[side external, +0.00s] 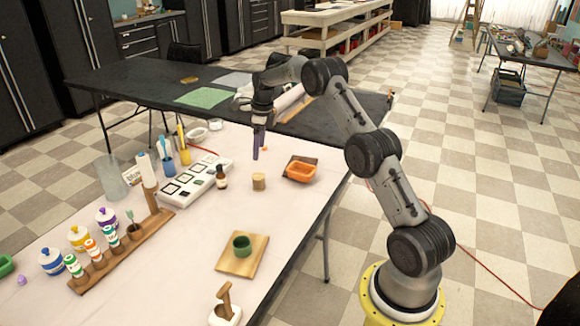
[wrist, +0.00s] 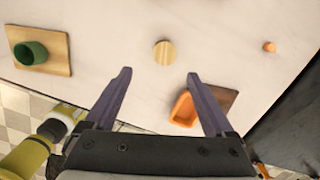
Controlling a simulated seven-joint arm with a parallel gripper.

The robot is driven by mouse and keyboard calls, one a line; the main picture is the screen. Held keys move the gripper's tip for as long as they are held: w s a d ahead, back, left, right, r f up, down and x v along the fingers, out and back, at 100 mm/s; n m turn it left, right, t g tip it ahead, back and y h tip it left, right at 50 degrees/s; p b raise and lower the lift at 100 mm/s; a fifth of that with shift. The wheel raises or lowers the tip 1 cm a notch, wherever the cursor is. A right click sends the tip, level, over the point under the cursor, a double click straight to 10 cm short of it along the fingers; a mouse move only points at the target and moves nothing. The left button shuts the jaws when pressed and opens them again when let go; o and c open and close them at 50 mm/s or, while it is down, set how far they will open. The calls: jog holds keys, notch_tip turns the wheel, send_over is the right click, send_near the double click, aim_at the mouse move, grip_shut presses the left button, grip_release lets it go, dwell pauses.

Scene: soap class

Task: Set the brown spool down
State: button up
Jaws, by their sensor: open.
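The brown spool (side external: 259,181), a small light-brown cylinder, stands upright on the white table. In the wrist view its round top (wrist: 164,52) lies just beyond the fingertips, between their lines. My gripper (side external: 257,152) hangs above the table, up and behind the spool in the side view, with its fingers pointing down. In the wrist view the two purple fingers (wrist: 159,73) are wide apart with nothing between them. The gripper is not touching the spool.
An orange dish (side external: 300,171) sits on a dark board right of the spool. A green cup (side external: 242,246) stands on a wooden board (side external: 228,264) nearer the camera. A white palette (side external: 188,184), dark bottle (side external: 221,177) and paint rack (side external: 120,250) are left. Clear table surrounds the spool.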

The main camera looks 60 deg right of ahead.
jog(key=s+a+r+n+t, duration=0.1)
jog(key=s+a+r+n, duration=0.55)
jog(key=a+r, duration=0.35)
jog(key=s+a+r+n+t, duration=0.1)
jog(key=s+a+r+n, duration=0.4)
jog(key=a+r+n, duration=0.35)
jog(key=s+a+n, duration=0.4)
jog(key=s+n, duration=0.1)
jog(key=s, duration=0.3)
jog(key=s+a+f+n+t, duration=0.1)
jog(key=s+a+n, duration=0.3)
jog(key=s+n, duration=0.2)
jog(key=s+a+f+n+t, duration=0.1)
jog(key=s+a+n, duration=0.2)
jog(key=s+n, duration=0.3)
jog(key=s, duration=0.4)
jog(key=shift+s+a, duration=0.25)
jog(key=shift+a, duration=0.15)
